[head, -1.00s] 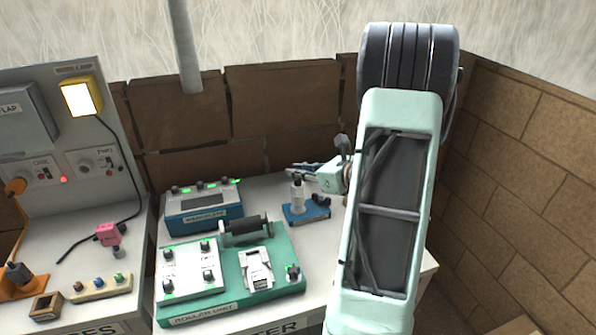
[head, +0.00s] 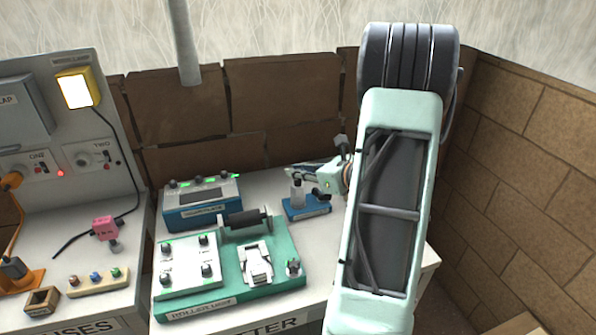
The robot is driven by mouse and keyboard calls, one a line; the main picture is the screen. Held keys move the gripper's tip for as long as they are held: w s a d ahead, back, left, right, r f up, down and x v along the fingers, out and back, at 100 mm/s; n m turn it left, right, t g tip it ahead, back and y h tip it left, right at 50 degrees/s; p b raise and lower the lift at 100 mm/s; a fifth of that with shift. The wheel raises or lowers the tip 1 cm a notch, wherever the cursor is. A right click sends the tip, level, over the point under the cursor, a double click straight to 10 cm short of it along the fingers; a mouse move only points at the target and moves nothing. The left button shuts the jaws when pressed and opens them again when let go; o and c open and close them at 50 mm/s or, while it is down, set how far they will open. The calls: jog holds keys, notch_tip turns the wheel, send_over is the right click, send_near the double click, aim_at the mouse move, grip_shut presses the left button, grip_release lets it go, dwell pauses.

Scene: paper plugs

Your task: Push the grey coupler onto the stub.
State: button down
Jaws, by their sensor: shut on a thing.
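My gripper (head: 299,176) reaches in from the right, behind my arm, with its fingers over the small blue base (head: 306,209). It is shut on a small pale grey upright piece, which I take to be the grey coupler (head: 297,188). The coupler looks upright above the left part of the base. The stub is not clearly visible. I cannot tell whether the coupler touches it or is around it. A dark knob-like part (head: 321,193) stands on the right of the base. My arm hides the area to its right.
A blue instrument box (head: 200,203) stands left of the blue base. In front is a green roller unit (head: 287,248) with a black roller. A brick wall (head: 530,150) closes the right side. A pink plug (head: 105,228) is on the left bench.

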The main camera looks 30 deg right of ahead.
jog(key=shift+f+b, duration=0.3)
jog(key=shift+f, duration=0.05)
jog(key=shift+r, duration=0.1)
jog(key=c, duration=1.8)
grip_release()
jog(key=v, duration=1.2)
jog(key=shift+r, duration=0.1)
jog(key=v, duration=1.2)
jog(key=shift+r, duration=0.1)
